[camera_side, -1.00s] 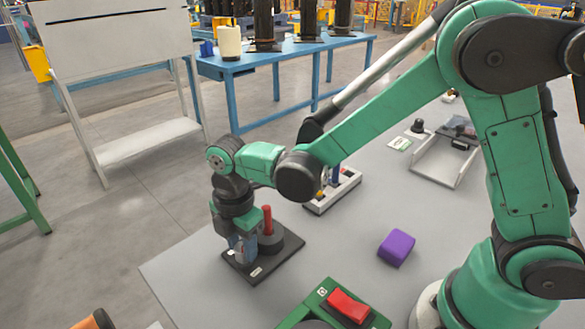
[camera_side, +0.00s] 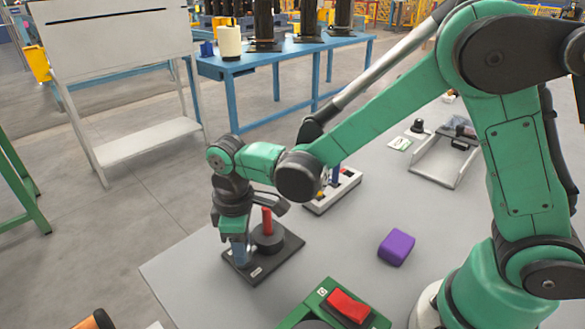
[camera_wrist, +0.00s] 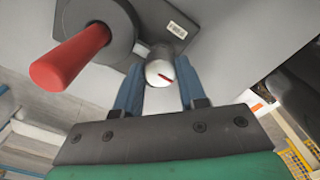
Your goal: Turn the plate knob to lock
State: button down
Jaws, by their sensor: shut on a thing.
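The dark plate (camera_side: 287,251) lies near the table's front left edge in the side view. The silver round plate knob (camera_wrist: 160,73), with a red mark on its top, shows in the wrist view at the plate's edge. My gripper (camera_side: 240,254) points down over the plate. Its two blue fingers stand on either side of the knob and are shut on it. In the side view the fingers mostly hide the knob. A red upright handle (camera_side: 267,221) on a black round base stands on the plate right beside my gripper.
A purple block (camera_side: 397,247) lies on the grey table to the right. A green box with a red switch (camera_side: 347,306) is at the front. A white fixture (camera_side: 335,193) stands behind the plate, and a white tray (camera_side: 447,160) farther back. Bare table lies between them.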

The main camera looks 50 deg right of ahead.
jog(key=m, duration=0.4)
jog(key=shift+m, duration=0.3)
jog(key=m, duration=0.4)
jog(key=shift+m, duration=0.3)
jog(key=m, duration=0.4)
jog(key=shift+m, duration=2.2)
jog(key=c, duration=0.5)
grip_release()
